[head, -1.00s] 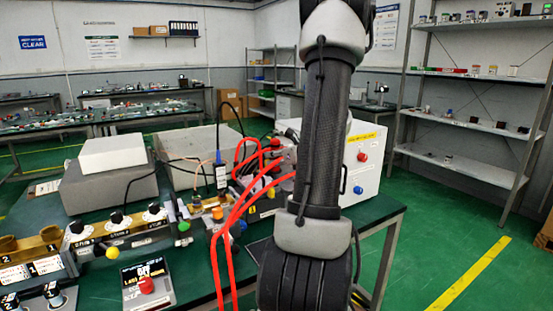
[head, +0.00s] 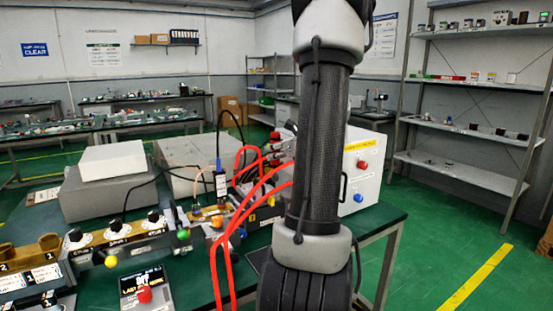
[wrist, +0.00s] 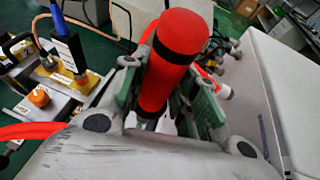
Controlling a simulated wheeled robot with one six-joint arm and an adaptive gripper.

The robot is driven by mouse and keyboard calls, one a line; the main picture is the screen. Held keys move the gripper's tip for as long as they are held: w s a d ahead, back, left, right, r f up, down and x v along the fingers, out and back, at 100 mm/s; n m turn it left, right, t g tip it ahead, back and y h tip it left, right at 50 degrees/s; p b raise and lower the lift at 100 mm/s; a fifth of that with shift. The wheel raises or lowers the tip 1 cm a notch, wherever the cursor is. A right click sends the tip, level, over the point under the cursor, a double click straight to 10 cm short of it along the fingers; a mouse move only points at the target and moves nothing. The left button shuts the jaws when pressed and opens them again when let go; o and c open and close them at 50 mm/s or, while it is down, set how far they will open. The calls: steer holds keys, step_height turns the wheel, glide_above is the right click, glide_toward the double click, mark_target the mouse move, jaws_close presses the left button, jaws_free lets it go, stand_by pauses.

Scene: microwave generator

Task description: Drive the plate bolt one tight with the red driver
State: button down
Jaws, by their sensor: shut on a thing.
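The red driver (wrist: 165,70), with a black band around its handle, is held between the pads of my gripper (wrist: 163,98) in the wrist view. The handle stands up toward the camera; its tip is hidden below the fingers. In the head view my arm covers most of the gripper, and a red and dark part shows left of the arm among the red hoses. The plate and plate bolt one cannot be made out; I cannot tell whether the driver touches a bolt.
Red hoses (head: 221,265) arch left of my arm. A black block with a blue cable (wrist: 68,45) and an orange knob (wrist: 39,97) stand left of the gripper. A white cabinet (head: 366,165) stands close on the right. A red button box (head: 144,294) sits at the front.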

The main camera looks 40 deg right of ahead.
mark_target(279, 139)
steer(key=shift+r, duration=1.95)
